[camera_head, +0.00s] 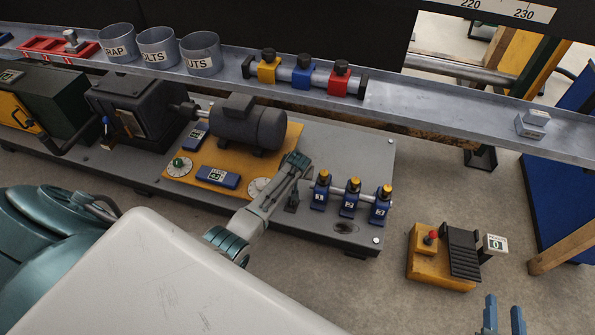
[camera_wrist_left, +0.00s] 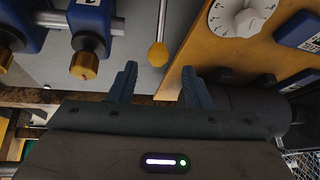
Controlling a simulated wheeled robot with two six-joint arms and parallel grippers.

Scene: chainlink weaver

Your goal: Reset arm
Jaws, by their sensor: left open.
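My left gripper (camera_head: 295,163) is over the machine's grey base plate (camera_head: 365,160), between the motor and a row of blue clamps. In the left wrist view the left gripper (camera_wrist_left: 157,88) has its two dark fingers apart with nothing between them. A lever with a yellow knob (camera_wrist_left: 157,54) stands beyond the fingertips. It looks apart from them. My right gripper (camera_head: 503,313) shows at the lower right edge as two blue fingers, apart and empty, above the floor. The rest of the right arm is out of view.
Blue clamps (camera_head: 350,198) and a white dial (camera_head: 259,188) are close to the left gripper. A grey motor (camera_head: 248,123) stands behind it. A yellow box with a red-tipped control (camera_head: 425,240) sits on the floor right. A shelf with cups (camera_head: 200,54) crosses behind.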

